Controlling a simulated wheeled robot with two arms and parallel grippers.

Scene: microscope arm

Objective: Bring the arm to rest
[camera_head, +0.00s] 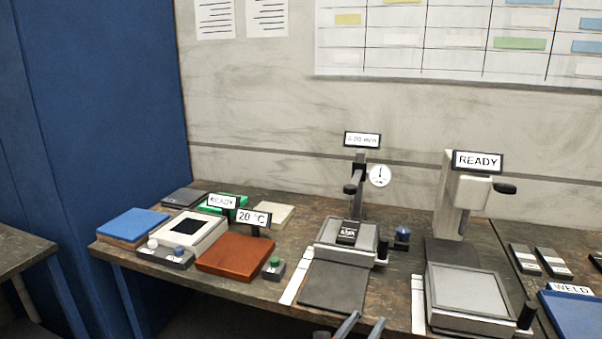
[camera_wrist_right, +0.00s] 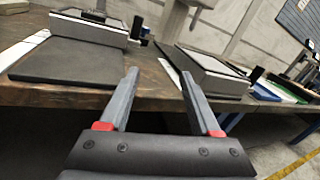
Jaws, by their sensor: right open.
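My right gripper (camera_head: 352,328) shows at the bottom edge of the head view, in front of the bench's front edge. In the right wrist view its two grey fingers (camera_wrist_right: 160,90) with red bases are spread apart, with nothing between them. The fingers point toward the bench, below a dark mat (camera_wrist_right: 80,60) and a grey platform device (camera_wrist_right: 212,72). The right arm itself is mostly out of the head view. My left gripper is not in either view.
The bench (camera_head: 225,279) carries a dial gauge stand (camera_head: 360,180), a READY-signed device (camera_head: 452,200), a brown plate (camera_head: 236,257), a blue block (camera_head: 133,224) and a black mat (camera_head: 335,285). A blue tray (camera_head: 575,315) lies at right. The space before the bench is clear.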

